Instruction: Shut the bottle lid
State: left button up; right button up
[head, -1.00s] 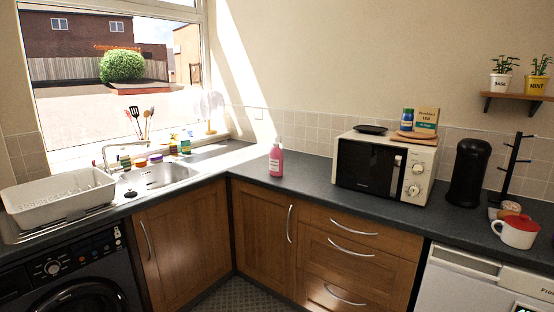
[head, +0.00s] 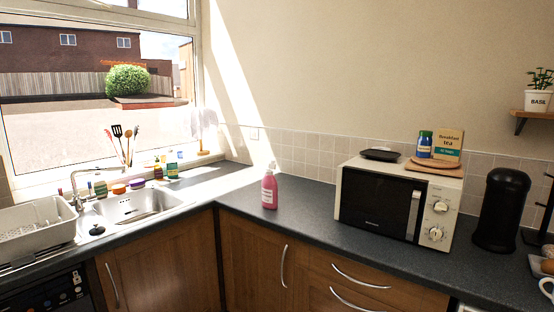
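A pink bottle (head: 269,191) stands upright on the dark worktop in the corner, between the sink and the microwave. A pale pump-like top shows at its upper end; it is too small to tell whether the lid is open or shut. Neither of my grippers is in the head view.
The worktop (head: 310,205) around the bottle is clear. A microwave (head: 382,205) with items on top stands to the right, then a black canister (head: 501,210). The sink (head: 140,205), with several small containers behind it, and a white dish rack (head: 35,232) are at left.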

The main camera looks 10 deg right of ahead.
aim_at(272, 165)
jog(key=i+l, duration=0.25)
jog(key=i, duration=0.15)
jog(key=i+l, duration=0.25)
jog(key=i, duration=0.15)
jog(key=i+l, duration=0.2)
jog(key=i, duration=0.2)
jog(key=i+j, duration=0.15)
jog(key=i, duration=0.15)
jog(key=i+j+u, duration=0.15)
jog(key=i, duration=0.15)
